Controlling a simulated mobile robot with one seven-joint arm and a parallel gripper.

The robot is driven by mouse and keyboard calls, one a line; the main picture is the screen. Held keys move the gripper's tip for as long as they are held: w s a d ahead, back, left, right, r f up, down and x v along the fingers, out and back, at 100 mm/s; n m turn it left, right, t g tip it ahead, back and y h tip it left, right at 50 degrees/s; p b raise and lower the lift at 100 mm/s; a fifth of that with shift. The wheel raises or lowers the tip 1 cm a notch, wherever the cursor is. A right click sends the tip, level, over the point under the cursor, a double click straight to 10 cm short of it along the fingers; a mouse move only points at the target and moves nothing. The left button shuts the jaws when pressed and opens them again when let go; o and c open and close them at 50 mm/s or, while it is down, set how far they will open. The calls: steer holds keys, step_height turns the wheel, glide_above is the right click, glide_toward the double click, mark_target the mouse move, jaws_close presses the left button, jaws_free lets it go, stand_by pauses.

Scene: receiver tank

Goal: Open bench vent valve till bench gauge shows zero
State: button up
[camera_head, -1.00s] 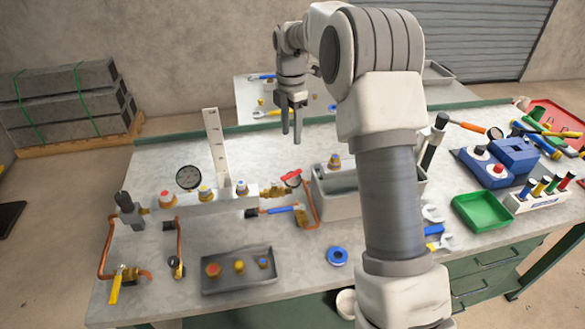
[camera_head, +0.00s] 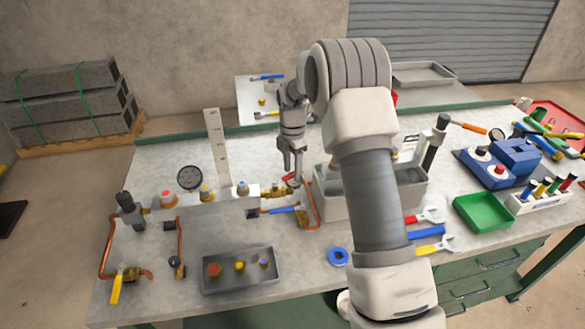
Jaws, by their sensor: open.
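A red-handled valve (camera_head: 288,178) sits at the manifold's right end, partly hidden by my gripper (camera_head: 295,178). A blue-handled valve (camera_head: 284,209) lies just below it, and a yellow-handled valve (camera_head: 117,285) is at the front left. I cannot tell from any label which is the vent valve. My gripper is open, pointing down, with its fingertips close by the red handle; whether they touch it is unclear.
A grey tub (camera_head: 400,200) stands close right of my gripper. A copper pipe (camera_head: 314,205) rises between them. A white upright scale (camera_head: 215,145) stands behind the manifold. A dark tray with fittings (camera_head: 225,284) lies in front.

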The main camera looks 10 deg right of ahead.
jaws_close()
stand_by(1.3)
